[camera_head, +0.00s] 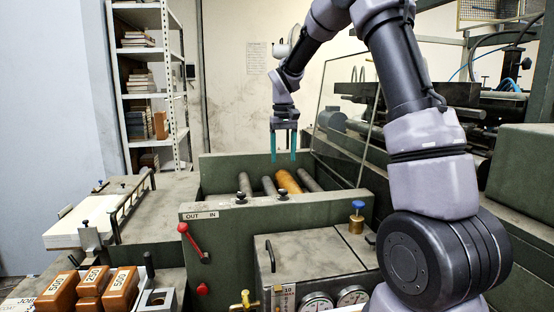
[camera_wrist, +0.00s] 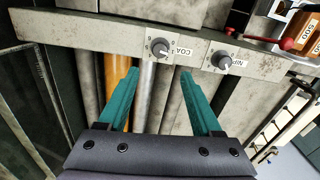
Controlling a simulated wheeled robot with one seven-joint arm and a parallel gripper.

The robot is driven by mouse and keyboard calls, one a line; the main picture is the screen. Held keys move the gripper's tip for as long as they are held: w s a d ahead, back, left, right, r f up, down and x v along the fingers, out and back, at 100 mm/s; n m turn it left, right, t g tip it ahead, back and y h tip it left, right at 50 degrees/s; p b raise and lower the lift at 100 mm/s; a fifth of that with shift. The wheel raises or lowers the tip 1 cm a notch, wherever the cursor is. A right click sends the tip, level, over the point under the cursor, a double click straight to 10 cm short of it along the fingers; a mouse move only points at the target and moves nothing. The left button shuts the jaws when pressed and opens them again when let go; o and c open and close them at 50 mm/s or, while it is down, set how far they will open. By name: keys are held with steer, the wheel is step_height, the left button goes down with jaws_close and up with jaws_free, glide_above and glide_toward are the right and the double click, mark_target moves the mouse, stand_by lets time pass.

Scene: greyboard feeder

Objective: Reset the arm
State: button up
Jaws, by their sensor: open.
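My gripper (camera_head: 283,158) hangs from my raised arm above the green roller housing (camera_head: 330,210), with its two teal fingers pointing down. It is open and empty; in the wrist view the fingers (camera_wrist: 158,75) stand well apart with nothing between them. Below it lie several grey rollers (camera_head: 245,185) and one orange-brown roller (camera_head: 288,181). The orange-brown roller also shows in the wrist view (camera_wrist: 117,70) behind the left finger. The fingers appear apart from the rollers.
A red lever (camera_head: 192,240) and two dark knobs are on the housing's front. Brown weight blocks (camera_head: 90,285) stand at lower left, near a white paper stack (camera_head: 75,228). A clear panel (camera_head: 345,120) stands right of my gripper. Shelves (camera_head: 150,80) stand behind left.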

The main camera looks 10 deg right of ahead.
steer(key=s+d+r+m+t+y, duration=0.1)
steer(key=s+d+r+m+t, duration=0.2)
steer(key=s+r, duration=0.95)
steer(key=s+d+r+m+t+y, duration=0.1)
steer(key=s+t, duration=0.3)
steer(key=s, duration=1.3)
steer(key=shift+d+m, duration=0.6)
steer(key=shift+d, duration=0.3)
steer(key=shift+r, duration=0.1)
